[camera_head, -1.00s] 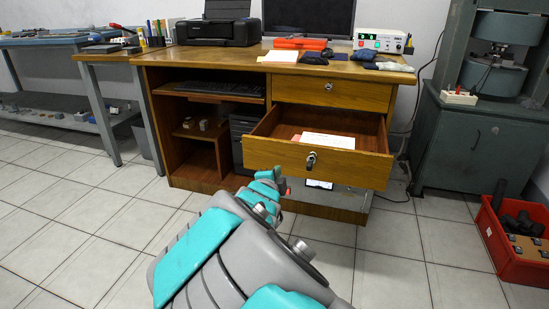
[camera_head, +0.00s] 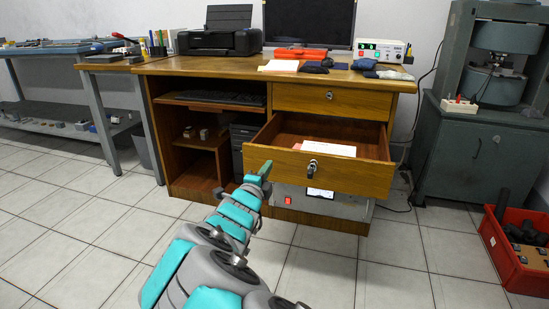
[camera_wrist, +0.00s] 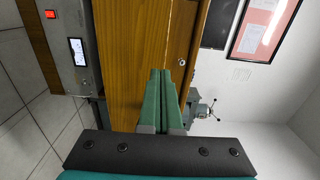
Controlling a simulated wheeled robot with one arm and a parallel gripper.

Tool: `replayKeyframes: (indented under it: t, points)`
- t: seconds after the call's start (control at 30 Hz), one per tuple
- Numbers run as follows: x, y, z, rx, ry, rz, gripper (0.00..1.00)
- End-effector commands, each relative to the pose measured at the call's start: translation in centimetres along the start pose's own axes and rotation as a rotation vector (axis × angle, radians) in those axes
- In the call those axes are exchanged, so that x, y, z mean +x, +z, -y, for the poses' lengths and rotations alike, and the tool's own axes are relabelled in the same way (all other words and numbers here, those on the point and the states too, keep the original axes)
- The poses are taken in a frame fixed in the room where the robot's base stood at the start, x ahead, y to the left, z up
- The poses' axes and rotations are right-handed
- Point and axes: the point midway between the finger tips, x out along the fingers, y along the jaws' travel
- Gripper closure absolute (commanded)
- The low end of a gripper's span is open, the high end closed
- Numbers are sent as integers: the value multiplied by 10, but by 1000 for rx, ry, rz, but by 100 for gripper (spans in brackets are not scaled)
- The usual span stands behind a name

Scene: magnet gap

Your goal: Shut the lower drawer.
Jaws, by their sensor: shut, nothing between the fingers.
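The lower drawer (camera_head: 350,176) of the wooden desk stands pulled out, with a knob (camera_head: 312,169) on its front. A pale sheet lies inside it. My gripper (camera_head: 266,168) is shut and empty, in front of the left part of this drawer front. In the wrist view, the two green fingers (camera_wrist: 161,75) are together and point at the wooden front (camera_wrist: 118,60). I cannot tell whether the fingertips touch it. The upper drawer (camera_head: 333,99) is shut and has a small lock.
Below the drawer is a grey device with a red switch (camera_head: 288,200) and a small display. A red crate (camera_head: 497,253) stands on the floor at right, by a grey-green machine cabinet (camera_head: 470,150). The tiled floor before the desk is mostly clear.

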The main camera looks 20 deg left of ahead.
Motion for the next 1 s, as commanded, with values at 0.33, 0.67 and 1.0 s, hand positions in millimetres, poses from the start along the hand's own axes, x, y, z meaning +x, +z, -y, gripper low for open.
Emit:
replayKeyframes:
  t: [0.33,0.67,1.0]
  points:
    - [48,-2,0,0,1,-1,100]
    - [68,0,0,-1,1,0,100]
    - [69,0,0,-1,1,0,100]
